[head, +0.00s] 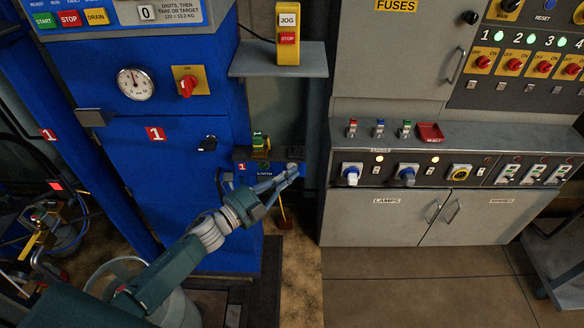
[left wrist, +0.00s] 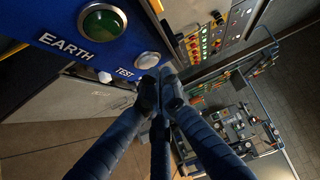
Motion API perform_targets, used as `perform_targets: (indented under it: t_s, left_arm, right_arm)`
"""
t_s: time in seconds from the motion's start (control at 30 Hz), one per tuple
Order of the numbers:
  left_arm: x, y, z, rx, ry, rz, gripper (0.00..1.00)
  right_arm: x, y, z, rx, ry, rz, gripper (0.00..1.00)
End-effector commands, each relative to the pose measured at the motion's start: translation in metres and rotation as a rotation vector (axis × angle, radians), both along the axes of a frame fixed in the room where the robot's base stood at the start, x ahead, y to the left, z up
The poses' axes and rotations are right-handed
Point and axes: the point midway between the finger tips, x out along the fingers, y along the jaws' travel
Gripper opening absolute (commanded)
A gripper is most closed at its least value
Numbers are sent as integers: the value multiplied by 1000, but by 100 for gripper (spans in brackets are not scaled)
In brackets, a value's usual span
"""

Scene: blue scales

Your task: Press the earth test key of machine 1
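Machine 1 is the blue cabinet (head: 170,190) with red "1" labels. Its small blue earth box (head: 240,166) sticks out at the right side; its front also fills the top left of the left wrist view (left wrist: 70,12). There I see a green lamp (left wrist: 102,21), the word EARTH, and the pale round test key (left wrist: 147,60) beside the word TEST. My left gripper (head: 294,171) reaches the right end of this box. Its fingertips (left wrist: 160,80) are together, empty, just below the key; I cannot tell whether they touch it. My right gripper is not in view.
A grey shelf (head: 278,66) with a yellow jog/stop box (head: 288,34) is above. A grey cabinet (head: 385,215) with switches stands to the right. A yellow-green item (head: 260,143) sits on top of the earth box. The floor in front of the cabinet is clear.

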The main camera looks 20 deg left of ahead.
Motion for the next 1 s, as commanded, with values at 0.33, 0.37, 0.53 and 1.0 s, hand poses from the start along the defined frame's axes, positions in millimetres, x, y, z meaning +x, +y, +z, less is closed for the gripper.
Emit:
perform_targets:
  t_s: [0.33,0.37,0.53,1.0]
  left_arm:
    - [1,1,-1,0,1,0,0]
    - [1,1,-1,0,1,0,0]
    - [2,1,-1,0,1,0,0]
    - [8,3,-1,0,1,1,0]
  right_arm:
    - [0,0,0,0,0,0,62]
    - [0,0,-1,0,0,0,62]
    - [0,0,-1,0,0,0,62]
    - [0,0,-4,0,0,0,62]
